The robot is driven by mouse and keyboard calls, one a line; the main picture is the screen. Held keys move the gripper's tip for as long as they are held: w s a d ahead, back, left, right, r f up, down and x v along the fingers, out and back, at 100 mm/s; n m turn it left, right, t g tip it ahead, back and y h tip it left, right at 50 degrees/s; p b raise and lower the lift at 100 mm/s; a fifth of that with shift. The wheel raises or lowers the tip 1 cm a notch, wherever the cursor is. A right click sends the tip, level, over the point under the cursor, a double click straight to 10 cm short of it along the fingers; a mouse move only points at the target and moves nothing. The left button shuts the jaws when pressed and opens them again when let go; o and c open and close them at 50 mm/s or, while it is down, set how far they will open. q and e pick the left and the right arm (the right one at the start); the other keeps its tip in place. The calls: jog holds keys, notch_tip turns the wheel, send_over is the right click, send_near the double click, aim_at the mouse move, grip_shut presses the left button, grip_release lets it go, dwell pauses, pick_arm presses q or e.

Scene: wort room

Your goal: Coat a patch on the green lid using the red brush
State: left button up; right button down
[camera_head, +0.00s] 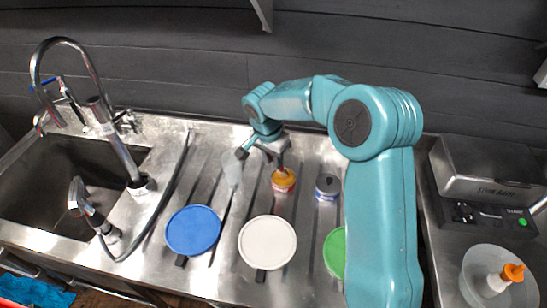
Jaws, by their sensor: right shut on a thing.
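The green lid (336,250) lies on the steel counter at the lower middle right, and my right arm hides much of it. My right gripper (264,150) is shut at the back middle of the counter, just above a small yellow-orange pot (283,183). It holds the red brush, of which only a small dark reddish part shows between the gripper and the pot's top; the rest is hidden. I cannot tell whether the bristles touch what is in the pot. My left gripper is not in view.
A blue lid (193,230) and a white lid (267,243) lie left of the green one. A grey-blue can (327,188) stands right of the pot. A sink (60,180) with taps is at left. A steel appliance (490,175) and a bowl (478,268) are at right.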

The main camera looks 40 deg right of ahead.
jog(key=shift+w+r+p, duration=0.1)
jog(key=shift+r+p, duration=0.4)
jog(key=shift+r, duration=0.25)
jog(key=shift+r+p, duration=1.55)
jog(key=shift+r, duration=1.25)
jog(key=shift+f, duration=0.1)
